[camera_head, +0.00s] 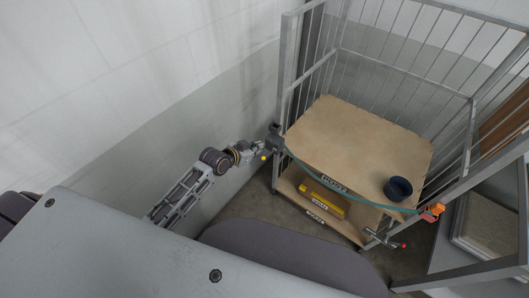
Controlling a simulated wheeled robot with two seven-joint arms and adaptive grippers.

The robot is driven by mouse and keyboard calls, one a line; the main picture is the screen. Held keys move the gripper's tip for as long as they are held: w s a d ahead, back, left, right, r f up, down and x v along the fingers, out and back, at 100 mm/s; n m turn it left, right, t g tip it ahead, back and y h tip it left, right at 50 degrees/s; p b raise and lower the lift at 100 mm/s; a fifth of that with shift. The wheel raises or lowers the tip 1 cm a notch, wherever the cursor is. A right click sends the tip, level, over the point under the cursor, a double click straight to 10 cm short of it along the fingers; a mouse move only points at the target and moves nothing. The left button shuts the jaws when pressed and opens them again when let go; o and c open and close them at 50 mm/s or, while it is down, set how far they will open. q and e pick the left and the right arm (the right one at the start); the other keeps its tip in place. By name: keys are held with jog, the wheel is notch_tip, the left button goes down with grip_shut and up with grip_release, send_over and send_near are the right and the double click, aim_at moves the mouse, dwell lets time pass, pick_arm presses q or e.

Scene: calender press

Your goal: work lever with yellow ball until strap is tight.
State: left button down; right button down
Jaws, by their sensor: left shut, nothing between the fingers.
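A small yellow ball (264,157) shows at the left post of a barred cage trolley. Its lever is too small to make out. My left gripper (259,149) is shut and empty right beside the ball; I cannot tell whether they touch. A green strap (345,193) runs across the trolley's open front from the left post to an orange fitting (432,212) on the right. The strap sags in a curve below the shelf's front edge. My right gripper is not in view.
A grey handle with a red ball (404,246) sits at the lower right. A wall (185,125) stands close on the left.

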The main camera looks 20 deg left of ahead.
pick_arm(q)
jog(key=shift+f, duration=0.1)
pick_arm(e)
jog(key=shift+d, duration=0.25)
pick_arm(q)
jog(key=shift+w+f, duration=0.1)
send_over(264, 157)
jog(key=shift+d+f, duration=0.1)
jog(key=shift+f, duration=1.3)
jog(key=f, duration=0.2)
jog(key=w+f, duration=0.1)
jog(key=f, duration=0.1)
jog(key=shift+d+f, duration=0.1)
jog(key=shift+s+f, duration=0.25)
jog(key=shift+s+a, duration=0.1)
jog(key=shift+a, duration=0.1)
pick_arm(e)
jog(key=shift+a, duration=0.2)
pick_arm(q)
jog(key=shift+f, duration=0.1)
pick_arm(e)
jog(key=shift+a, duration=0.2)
